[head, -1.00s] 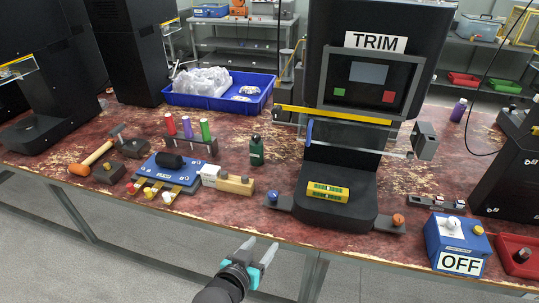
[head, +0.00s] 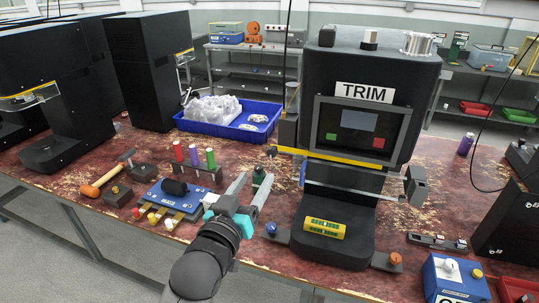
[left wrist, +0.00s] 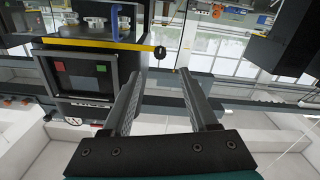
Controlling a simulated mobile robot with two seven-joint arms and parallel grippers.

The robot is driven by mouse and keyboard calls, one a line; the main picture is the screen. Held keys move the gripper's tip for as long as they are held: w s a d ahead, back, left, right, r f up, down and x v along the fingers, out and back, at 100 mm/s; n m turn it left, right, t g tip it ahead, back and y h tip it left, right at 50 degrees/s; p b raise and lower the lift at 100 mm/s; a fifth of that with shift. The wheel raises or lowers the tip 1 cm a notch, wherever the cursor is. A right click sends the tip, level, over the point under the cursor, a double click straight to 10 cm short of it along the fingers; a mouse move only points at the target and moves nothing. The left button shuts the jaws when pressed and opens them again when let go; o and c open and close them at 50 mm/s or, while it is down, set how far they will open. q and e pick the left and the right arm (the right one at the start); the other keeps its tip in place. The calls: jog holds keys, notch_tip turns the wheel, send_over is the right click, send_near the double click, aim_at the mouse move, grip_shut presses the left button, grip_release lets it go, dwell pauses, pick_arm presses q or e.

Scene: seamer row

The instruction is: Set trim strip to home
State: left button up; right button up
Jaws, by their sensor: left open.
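The machine marked TRIM (head: 364,91) stands right of centre in the head view. A yellow strip (head: 340,165) runs across its front under the screen, with a dark knob (head: 272,151) at its left end. In the left wrist view, where the machine appears upside down, the strip (left wrist: 100,43) and its knob (left wrist: 160,52) show beyond the fingers. My left gripper (head: 251,184) is open and empty, in front of and left of the machine, below the knob in the picture and apart from it. My right gripper is not in view.
A yellow-green block (head: 324,228) lies on the machine's base. A blue box (head: 452,281) with a white knob stands at the right front. A blue bin (head: 246,124) is behind.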

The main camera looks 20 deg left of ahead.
aim_at(271, 154)
pick_arm(q)
jog(key=w, duration=1)
jog(key=shift+w+d, duration=0.15)
grip_shut()
dwell(1.2)
